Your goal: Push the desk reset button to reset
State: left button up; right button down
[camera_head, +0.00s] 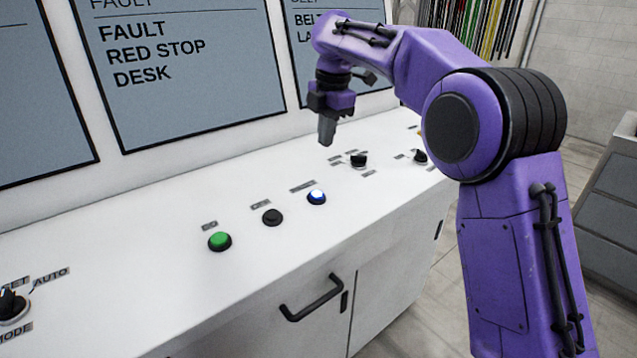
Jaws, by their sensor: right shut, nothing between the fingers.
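The white control desk (150,245) carries a row of push buttons. A green button (220,240) is at the left of the row, a black button (272,216) in the middle, and a blue button with a bright white top (316,196) at the right. The small labels above them are too blurred to read surely. My right gripper (326,140) is shut and empty, pointing down above the desk. In the picture it is above and slightly right of the blue button, apart from it. My left gripper is not in view.
Black rotary knobs (357,159) stand right of the buttons, and a mode knob (12,303) is at the far left. Screens (180,70) rise behind the desk; one reads FAULT, RED STOP, DESK. A black door handle (311,297) juts from the desk front.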

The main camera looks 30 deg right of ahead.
send_near(317, 194)
jog(key=f, duration=0.4)
jog(key=w+f+p, duration=0.1)
jog(key=f, duration=0.1)
jog(key=shift+a, duration=0.1)
jog(key=shift+w+f, duration=0.25)
jog(key=shift+f, duration=0.15)
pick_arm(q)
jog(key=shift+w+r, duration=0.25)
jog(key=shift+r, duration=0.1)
pick_arm(e)
jog(key=shift+s, duration=0.15)
